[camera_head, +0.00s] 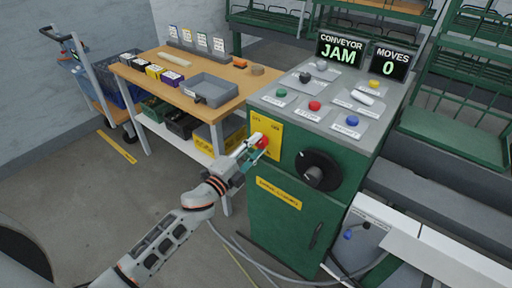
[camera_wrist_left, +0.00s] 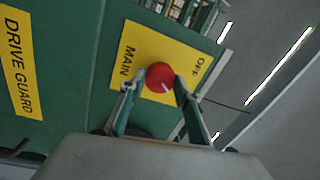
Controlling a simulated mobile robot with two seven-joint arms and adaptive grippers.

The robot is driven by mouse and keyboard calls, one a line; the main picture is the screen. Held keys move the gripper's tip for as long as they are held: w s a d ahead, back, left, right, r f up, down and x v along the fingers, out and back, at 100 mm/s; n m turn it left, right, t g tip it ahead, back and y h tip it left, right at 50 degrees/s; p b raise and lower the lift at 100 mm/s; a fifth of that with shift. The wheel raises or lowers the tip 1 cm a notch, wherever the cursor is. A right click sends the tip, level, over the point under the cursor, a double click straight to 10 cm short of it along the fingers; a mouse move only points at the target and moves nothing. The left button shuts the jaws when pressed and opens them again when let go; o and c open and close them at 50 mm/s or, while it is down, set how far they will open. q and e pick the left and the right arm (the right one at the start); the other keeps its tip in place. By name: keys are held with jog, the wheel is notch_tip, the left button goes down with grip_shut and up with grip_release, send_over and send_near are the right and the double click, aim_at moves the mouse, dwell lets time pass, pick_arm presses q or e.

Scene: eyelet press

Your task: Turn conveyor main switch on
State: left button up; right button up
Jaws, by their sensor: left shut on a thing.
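The main switch is a red round knob (camera_head: 263,143) on a yellow plate (camera_head: 275,130) at the upper left of the green cabinet's front. In the left wrist view the knob (camera_wrist_left: 159,74) sits between my fingertips, and a small white mark shows on its lower edge. The plate (camera_wrist_left: 187,48) there reads MAIN and OFF. My left gripper (camera_head: 257,148) is shut on the knob, one finger on each side (camera_wrist_left: 154,88). The conveyor display (camera_head: 340,51) reads JAM. My right gripper is not in view.
A large black rotary handle (camera_head: 319,171) is close to the right of the knob. A sloped panel (camera_head: 325,100) with several coloured buttons tops the cabinet (camera_head: 283,222). A wooden workbench (camera_head: 243,78) stands behind to the left. Cables lie on the floor in front.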

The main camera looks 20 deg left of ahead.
pick_arm(q)
jog(key=shift+o, duration=0.2)
jog(key=shift+m, duration=0.7)
jog(key=shift+c, duration=0.2)
jog(key=o, duration=1)
jog(key=shift+o, duration=0.7)
jog(key=shift+s+a+f, duration=0.15)
jog(key=shift+s, duration=0.3)
jog(key=r+v, duration=0.1)
jog(key=v, duration=1)
jog(key=shift+f, duration=0.35)
